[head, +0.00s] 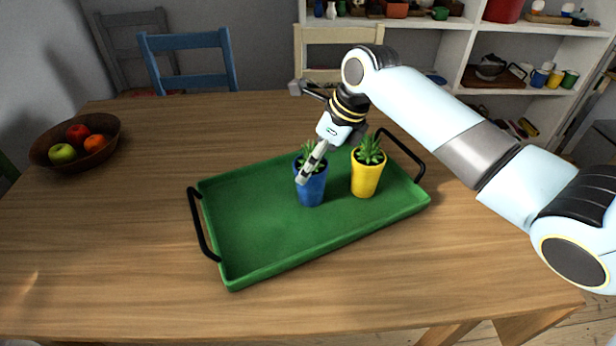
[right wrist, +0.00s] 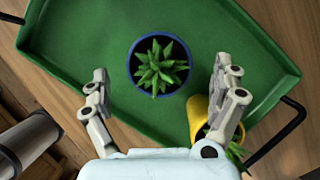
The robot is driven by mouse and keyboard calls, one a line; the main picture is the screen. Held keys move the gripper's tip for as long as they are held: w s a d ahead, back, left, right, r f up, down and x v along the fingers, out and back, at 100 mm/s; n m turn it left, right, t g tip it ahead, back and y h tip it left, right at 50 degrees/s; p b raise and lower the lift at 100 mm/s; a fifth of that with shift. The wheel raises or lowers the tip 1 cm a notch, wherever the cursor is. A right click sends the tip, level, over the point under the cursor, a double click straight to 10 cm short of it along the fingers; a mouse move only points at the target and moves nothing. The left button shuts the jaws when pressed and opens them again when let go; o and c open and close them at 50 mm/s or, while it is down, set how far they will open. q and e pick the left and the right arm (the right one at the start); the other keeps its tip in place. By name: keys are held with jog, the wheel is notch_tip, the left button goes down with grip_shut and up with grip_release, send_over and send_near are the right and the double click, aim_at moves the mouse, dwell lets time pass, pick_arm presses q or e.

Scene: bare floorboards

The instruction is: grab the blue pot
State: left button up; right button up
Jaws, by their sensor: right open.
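The blue pot (head: 311,187) holds a green spiky plant and stands upright on the green tray (head: 262,232). In the right wrist view the blue pot (right wrist: 133,66) is seen from above, beyond and between the two fingers. My right gripper (right wrist: 160,88) is open and empty. In the head view my right gripper (head: 308,172) is over the blue pot, with one finger in front of its plant and upper rim. I cannot tell whether it touches the pot. My left gripper is not in view.
A yellow pot (head: 366,178) with a plant stands on the tray right of the blue pot, close to one finger in the right wrist view (right wrist: 198,112). The tray has black handles. A fruit bowl (head: 88,156) sits at the table's left. The tray's left part is clear.

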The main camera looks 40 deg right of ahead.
aim_at(311, 194)
jog(key=shift+w+a+f, duration=0.15)
jog(key=shift+w+f, duration=0.1)
jog(key=shift+f, duration=0.25)
jog(key=shift+w+f, duration=0.15)
jog(key=shift+f, duration=0.15)
jog(key=b+x, duration=0.1)
jog(key=x, duration=0.3)
jog(key=shift+a+f, duration=0.2)
jog(key=shift+f, duration=0.1)
jog(key=shift+w+f, duration=0.1)
jog(key=c, duration=1.1)
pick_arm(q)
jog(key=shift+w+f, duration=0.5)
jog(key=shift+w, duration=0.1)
pick_arm(e)
jog(key=c, duration=0.5)
